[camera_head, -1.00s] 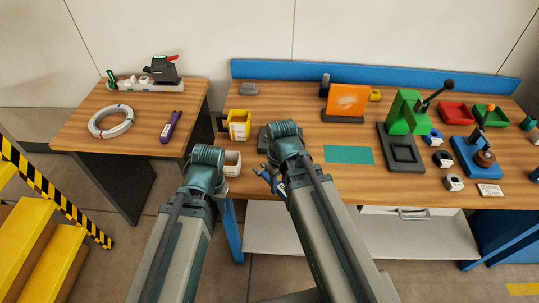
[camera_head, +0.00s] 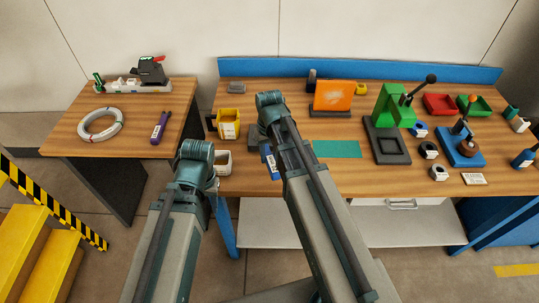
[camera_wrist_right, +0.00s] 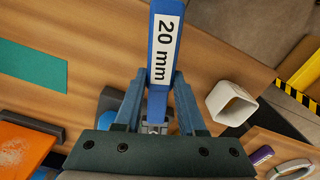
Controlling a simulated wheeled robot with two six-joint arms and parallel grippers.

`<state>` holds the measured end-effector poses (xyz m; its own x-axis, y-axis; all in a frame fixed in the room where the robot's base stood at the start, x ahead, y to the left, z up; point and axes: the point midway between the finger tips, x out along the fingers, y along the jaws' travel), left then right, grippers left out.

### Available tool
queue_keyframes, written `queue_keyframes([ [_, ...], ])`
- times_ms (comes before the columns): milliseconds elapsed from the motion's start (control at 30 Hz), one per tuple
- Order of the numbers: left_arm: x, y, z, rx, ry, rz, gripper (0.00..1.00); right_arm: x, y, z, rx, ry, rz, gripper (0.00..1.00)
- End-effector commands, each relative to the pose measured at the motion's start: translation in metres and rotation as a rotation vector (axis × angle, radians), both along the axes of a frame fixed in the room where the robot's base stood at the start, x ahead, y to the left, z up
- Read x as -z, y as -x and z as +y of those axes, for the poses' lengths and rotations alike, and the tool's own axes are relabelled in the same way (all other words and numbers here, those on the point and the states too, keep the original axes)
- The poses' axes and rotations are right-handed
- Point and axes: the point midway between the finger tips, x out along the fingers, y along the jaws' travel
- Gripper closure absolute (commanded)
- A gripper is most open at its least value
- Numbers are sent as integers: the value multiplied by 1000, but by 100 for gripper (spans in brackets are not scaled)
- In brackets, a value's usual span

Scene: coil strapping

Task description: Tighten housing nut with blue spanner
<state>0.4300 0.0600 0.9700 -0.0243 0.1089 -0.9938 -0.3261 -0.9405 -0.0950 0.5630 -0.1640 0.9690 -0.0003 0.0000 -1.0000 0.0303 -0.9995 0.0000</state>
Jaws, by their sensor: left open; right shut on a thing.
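The blue spanner (camera_head: 269,163), with a white label reading 20 mm, is held in my right gripper (camera_wrist_right: 160,78). In the right wrist view the spanner (camera_wrist_right: 166,48) runs between both fingers, and its near end is partly hidden by the gripper body. A dark block (camera_wrist_right: 111,103) shows behind the left finger in that view; in the head view my right arm covers most of this spot. I cannot make out the housing nut clearly. My left gripper (camera_head: 213,184) hangs by the bench's front left edge, largely hidden by its own arm.
A white square cup (camera_head: 222,163) and a yellow bin (camera_head: 229,122) stand left of my right arm. A green mat (camera_head: 337,149), an orange panel (camera_head: 333,96) and a green press (camera_head: 390,108) lie to the right. The side table holds a coil (camera_head: 101,125) and a purple tool (camera_head: 160,128).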

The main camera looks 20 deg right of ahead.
Motion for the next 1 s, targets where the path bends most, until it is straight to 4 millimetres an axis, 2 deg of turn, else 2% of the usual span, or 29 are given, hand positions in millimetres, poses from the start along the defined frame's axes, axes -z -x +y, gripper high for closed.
queue_keyframes([
  [300, 29, 0, 0, 0, 0, 0, 50, 29, -8, 0, -1, 0, 0, 100],
  [500, 41, 0, 0, 0, 0, 0, 50, 41, -12, 1, -1, 0, 0, 100],
  [1000, 42, 0, 0, 0, 0, 0, 50, 43, -13, 1, -1, 0, 0, 100],
])
